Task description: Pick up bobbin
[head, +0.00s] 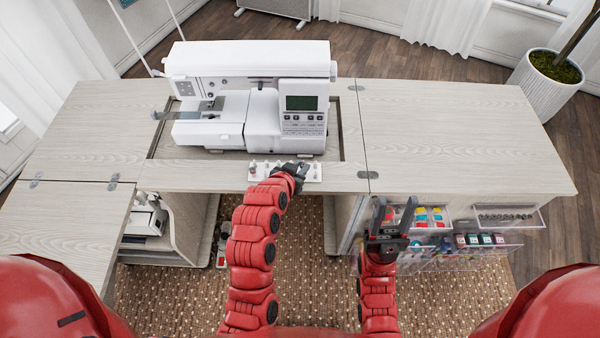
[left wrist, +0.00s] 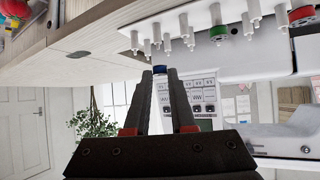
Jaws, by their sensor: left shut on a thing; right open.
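A small blue bobbin (left wrist: 160,69) is between the fingertips of my left gripper (left wrist: 160,78) in the left wrist view. That gripper is shut on it. In the head view my left gripper (head: 301,167) is over the right part of the rack (head: 314,176) and hides the held bobbin. Whether the blue bobbin touches a peg I cannot tell. My right gripper (head: 390,212) is open and empty, below the cabinet's front edge.
A white sewing machine (head: 262,115) stands in the cabinet recess behind the rack. The cabinet top (head: 450,140) is clear on the right, and the left leaf (head: 85,125) is clear too. Clear bins (head: 432,216) with colourful supplies hang near my right gripper.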

